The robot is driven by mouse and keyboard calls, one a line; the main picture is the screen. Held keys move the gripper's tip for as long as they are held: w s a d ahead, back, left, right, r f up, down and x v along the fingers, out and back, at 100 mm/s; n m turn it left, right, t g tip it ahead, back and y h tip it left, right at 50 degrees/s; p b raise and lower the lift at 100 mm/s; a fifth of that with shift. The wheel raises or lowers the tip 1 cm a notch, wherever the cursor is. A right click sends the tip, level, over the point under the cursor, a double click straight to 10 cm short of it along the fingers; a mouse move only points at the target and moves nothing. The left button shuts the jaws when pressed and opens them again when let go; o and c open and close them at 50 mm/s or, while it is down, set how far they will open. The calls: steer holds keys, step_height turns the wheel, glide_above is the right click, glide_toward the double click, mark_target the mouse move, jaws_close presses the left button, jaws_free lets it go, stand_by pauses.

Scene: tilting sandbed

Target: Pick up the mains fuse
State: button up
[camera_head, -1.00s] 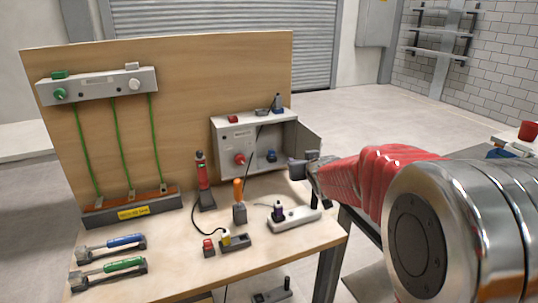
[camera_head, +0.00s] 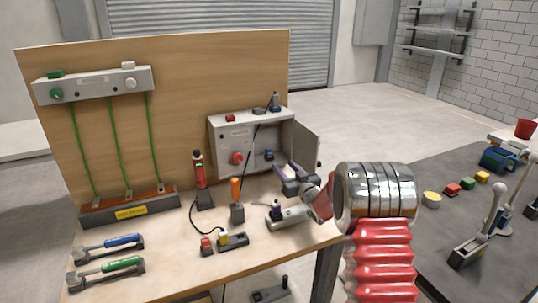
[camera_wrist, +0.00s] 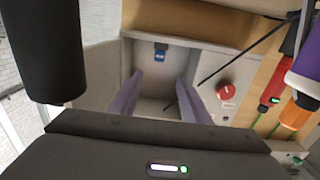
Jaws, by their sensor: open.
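A small blue piece (camera_head: 269,154), probably the mains fuse, sits inside the open compartment of the grey electrical box (camera_head: 232,138). It also shows in the wrist view as a blue block (camera_wrist: 161,53), above and beyond my fingertips. My gripper (camera_head: 292,176) is in front of the box opening. In the wrist view its two purple fingers (camera_wrist: 160,92) are spread apart with nothing between them. The fingers are apart from the blue piece.
The box door (camera_head: 305,151) stands open at the right. A red knob (camera_head: 237,158) is on the box front. The bench front (camera_head: 180,268) has bare room.

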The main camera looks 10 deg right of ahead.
steer(key=shift+w, duration=0.1)
stand_by(0.3)
glide_toward(271, 151)
steer(key=a+x, duration=0.1)
steer(key=x, duration=0.2)
steer(key=shift+w+r, duration=0.1)
steer(key=shift+w, duration=0.45)
steer(key=shift+w, duration=0.1)
steer(key=shift+x, duration=2.4)
steer(key=shift+d, duration=0.15)
jaws_close()
